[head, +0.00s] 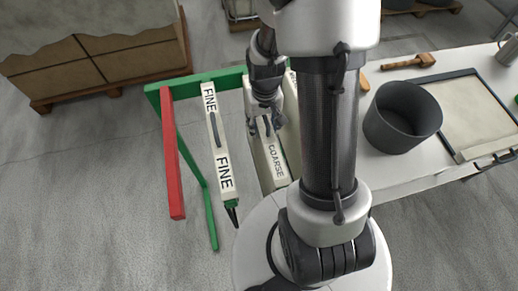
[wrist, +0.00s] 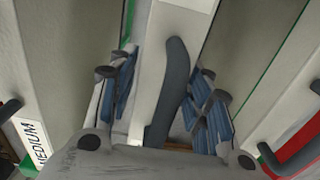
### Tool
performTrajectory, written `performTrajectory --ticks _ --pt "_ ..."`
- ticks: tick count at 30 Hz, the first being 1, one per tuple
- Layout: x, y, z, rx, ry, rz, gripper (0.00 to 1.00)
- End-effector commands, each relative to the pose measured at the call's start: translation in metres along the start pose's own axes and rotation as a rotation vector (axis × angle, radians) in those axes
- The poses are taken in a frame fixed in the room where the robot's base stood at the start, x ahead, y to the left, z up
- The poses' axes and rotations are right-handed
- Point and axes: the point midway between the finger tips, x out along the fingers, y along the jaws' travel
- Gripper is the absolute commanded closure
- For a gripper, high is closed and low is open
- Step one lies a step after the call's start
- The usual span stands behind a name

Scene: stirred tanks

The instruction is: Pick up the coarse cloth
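The coarse cloth (head: 277,161) hangs from a white bar marked COARSE in the green rack, left of my arm in the head view. In the wrist view its bar (wrist: 146,75) runs up the middle with a dark upright handle (wrist: 172,88) on it. My gripper (head: 264,122) is over this bar, pointing down. In the wrist view my gripper's (wrist: 165,95) blue-padded fingers stand on both sides of the handle, with gaps to it. The gripper is open and holds nothing. The label is not visible in the wrist view.
A bar marked FINE (head: 219,150) hangs close on the left. A bar marked MEDIUM (wrist: 33,143) lies on the other side. The green rack (head: 205,78) has a red rail (head: 172,155). A grey bucket (head: 402,117) and a mallet (head: 410,62) are on the bench at right.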

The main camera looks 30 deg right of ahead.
Motion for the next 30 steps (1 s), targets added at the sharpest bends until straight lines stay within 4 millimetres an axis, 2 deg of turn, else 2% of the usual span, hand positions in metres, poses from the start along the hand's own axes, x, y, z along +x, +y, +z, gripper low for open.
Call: performTrajectory --ticks 2,18,30 --pt "-0.0001 0.0000 -0.0001 0.000 0.000 0.000 0.63" --pt "-0.0001 0.0000 -0.0002 0.000 0.000 0.000 0.99" --pt "-0.0003 0.0001 -0.0005 0.000 0.001 0.000 1.00"
